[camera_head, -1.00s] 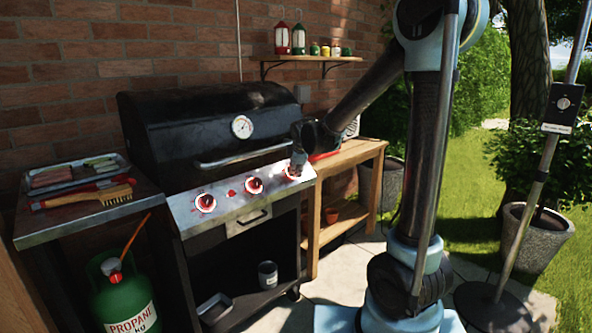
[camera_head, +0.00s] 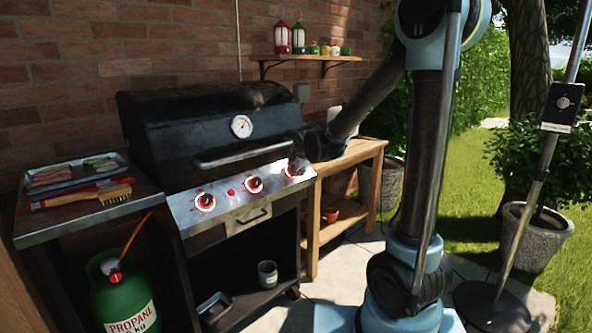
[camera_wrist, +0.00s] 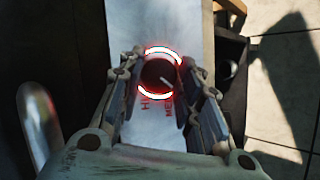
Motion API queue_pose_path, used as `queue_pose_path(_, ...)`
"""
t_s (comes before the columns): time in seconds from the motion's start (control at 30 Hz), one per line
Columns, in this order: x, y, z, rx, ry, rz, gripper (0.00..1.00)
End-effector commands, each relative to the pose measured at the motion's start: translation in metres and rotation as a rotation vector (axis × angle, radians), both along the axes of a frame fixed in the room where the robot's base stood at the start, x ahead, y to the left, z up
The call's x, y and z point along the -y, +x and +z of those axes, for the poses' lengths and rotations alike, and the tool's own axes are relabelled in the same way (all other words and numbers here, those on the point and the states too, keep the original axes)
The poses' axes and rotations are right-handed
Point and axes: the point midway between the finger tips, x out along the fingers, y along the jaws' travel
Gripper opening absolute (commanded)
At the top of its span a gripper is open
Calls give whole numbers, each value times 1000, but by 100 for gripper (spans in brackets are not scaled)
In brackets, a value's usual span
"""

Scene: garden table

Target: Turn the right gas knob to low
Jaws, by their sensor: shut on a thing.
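The right gas knob (camera_wrist: 157,74) is dark and round with a glowing red ring around it, seen between my fingers in the wrist view. Its pale pointer line slants to the lower right, near the letters "ME"; "HI" is printed to the left of these. My gripper (camera_wrist: 165,70) is shut on this knob, one finger on each side. In the head view my gripper (camera_head: 298,161) is at the right end of the steel front panel and partly hides the knob. The middle knob (camera_head: 253,185) and left knob (camera_head: 204,201) stand free.
The black grill lid (camera_head: 205,130) is closed, with its handle (camera_head: 243,154) just above the panel. A wooden bench (camera_head: 350,152) stands right of the grill. A side shelf (camera_head: 90,212) at left holds a tray and a brush. A green propane bottle (camera_head: 125,300) stands below it.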

Motion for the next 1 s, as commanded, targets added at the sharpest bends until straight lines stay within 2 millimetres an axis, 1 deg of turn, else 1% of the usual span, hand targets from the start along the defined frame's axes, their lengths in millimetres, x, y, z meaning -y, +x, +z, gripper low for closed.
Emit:
queue_pose_path(0.07,1,1,0,1,-1,-1,8)
queue_pose_path(0.1,1,1,0,1,-1,-1,37)
queue_pose_path(0.17,1,1,0,1,-1,-1,50)
queue_pose_path(0.2,1,1,0,0,-1,-2,52)
queue_pose_path(0.53,1,0,0,0,0,-1,52)
queue_pose_path(0.67,1,-4,4,0,1,-1,52)
queue_pose_path(1.0,9,-29,28,0,0,0,52)
